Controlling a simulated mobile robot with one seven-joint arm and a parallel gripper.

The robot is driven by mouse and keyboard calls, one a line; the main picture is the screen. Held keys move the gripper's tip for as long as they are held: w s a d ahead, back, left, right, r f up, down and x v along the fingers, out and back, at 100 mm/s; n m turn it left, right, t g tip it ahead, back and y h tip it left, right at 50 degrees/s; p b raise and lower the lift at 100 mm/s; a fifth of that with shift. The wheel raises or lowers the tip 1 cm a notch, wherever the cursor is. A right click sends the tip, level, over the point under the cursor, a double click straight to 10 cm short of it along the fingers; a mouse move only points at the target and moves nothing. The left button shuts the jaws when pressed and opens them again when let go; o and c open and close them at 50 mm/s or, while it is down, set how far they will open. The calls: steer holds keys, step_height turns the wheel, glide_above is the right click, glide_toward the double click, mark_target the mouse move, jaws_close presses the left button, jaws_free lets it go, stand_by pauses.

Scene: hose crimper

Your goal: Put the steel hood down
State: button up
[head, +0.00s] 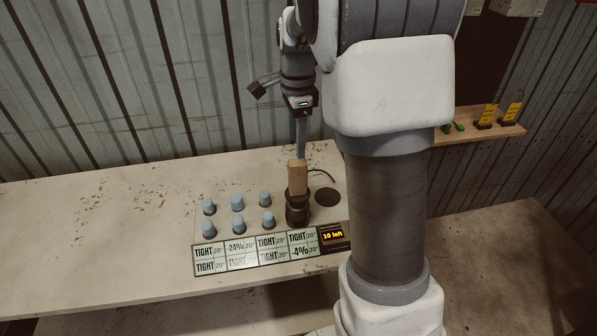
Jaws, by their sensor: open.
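A dark, rounded metal piece (298,208) stands on the bench's panel, and an upright wooden block (297,178) rises from its top. It may be the steel hood with its handle, but I cannot tell for sure; nothing else in view clearly looks like a hood. My gripper (302,154) points down directly above the wooden block, its fingers seen nearly edge-on. It is open. Its tips are at or just over the block's top; I cannot tell whether they touch it.
Several blue-capped pegs (237,203) stand left of the metal piece. A dark round disc or opening (326,197) lies to its right. In front are a label board (257,252) and a display (333,236) reading "10 left". The bench's left side (90,230) is clear. A wooden shelf (480,133) holds yellow tags.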

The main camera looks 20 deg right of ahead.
steer(key=s+a+r+n+t, duration=0.2)
steer(key=s+a+r+n, duration=0.4)
steer(key=s+r+n, duration=0.4)
steer(key=s+a+f+n+t, duration=0.2)
steer(key=s+a+n+t, duration=0.1)
steer(key=s+n, duration=0.6)
steer(key=s, duration=0.4)
steer(key=shift+s, duration=0.15)
